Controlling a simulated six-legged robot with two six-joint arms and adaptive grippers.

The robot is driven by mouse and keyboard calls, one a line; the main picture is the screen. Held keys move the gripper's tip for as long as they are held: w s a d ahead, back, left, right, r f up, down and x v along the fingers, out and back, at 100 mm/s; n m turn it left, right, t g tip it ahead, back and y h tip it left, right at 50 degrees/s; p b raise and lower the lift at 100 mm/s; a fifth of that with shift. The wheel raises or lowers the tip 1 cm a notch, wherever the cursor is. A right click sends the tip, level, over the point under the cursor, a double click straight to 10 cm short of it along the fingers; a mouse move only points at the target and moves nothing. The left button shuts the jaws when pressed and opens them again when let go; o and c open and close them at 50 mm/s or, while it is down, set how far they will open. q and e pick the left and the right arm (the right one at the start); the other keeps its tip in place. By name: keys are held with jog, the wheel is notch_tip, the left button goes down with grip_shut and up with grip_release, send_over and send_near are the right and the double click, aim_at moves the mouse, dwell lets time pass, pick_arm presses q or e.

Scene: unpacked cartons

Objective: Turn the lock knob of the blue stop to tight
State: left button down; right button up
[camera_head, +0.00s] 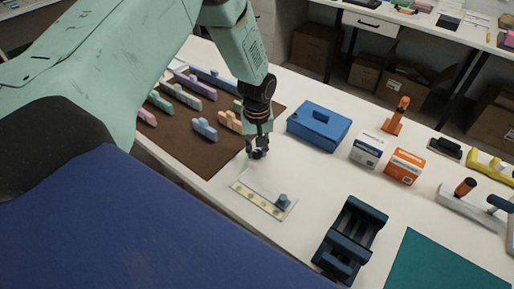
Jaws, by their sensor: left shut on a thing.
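A small blue stop (283,200) with a round top stands at the near right end of a pale plate (246,190) with a dotted yellowish strip. A separate lock knob on it is too small to make out. My left gripper (257,153) points down just beyond the plate's far edge, apart from the blue stop. Its fingers are shut on a small dark thing at their tips. I cannot tell what that thing is. My right gripper is not in view.
A blue box (319,126) stands right of my left gripper. A dark blue vise-like block (350,240) stands right of the plate. Two cartons, white-blue (367,150) and orange (404,166), stand farther back. A brown mat (178,146) with several pastel blocks lies left.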

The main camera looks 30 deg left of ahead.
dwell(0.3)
pick_arm(q)
jog(key=m, duration=0.3)
jog(key=shift+w+m, duration=0.1)
jog(key=shift+m, duration=0.3)
jog(key=m, duration=0.4)
jog(key=shift+m, duration=0.3)
jog(key=m, duration=0.4)
jog(key=shift+d, duration=0.1)
jog(key=m, duration=0.5)
jog(key=shift+b, duration=0.35)
jog(key=shift+m, duration=0.3)
jog(key=c, duration=1.1)
grip_release()
jog(key=shift+d, duration=0.1)
